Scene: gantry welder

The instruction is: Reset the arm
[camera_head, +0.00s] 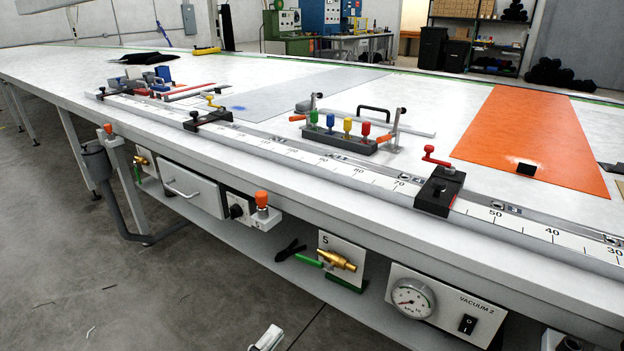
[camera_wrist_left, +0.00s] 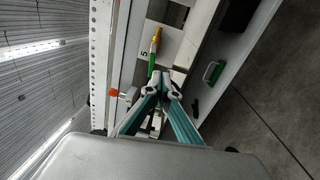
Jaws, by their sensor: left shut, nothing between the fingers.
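My left gripper (camera_head: 268,338) shows only as a small pale tip at the bottom edge of the head view, below the long table and apart from it. In the left wrist view its teal-sided fingers (camera_wrist_left: 162,80) are together, with nothing between them. Beyond the fingertips in that view lies a brass valve with a green handle (camera_wrist_left: 154,52). In the head view this brass valve (camera_head: 338,260) sits on a white panel marked 5, under the table edge. My right gripper is not visible in either view.
The long white table (camera_head: 130,80) carries a ruler rail with black clamps (camera_head: 440,190), a tool rack (camera_head: 345,133) and an orange mat (camera_head: 530,130). A vacuum panel (camera_head: 445,304) and a drawer (camera_head: 190,190) hang below. Grey floor (camera_head: 120,290) is open in front.

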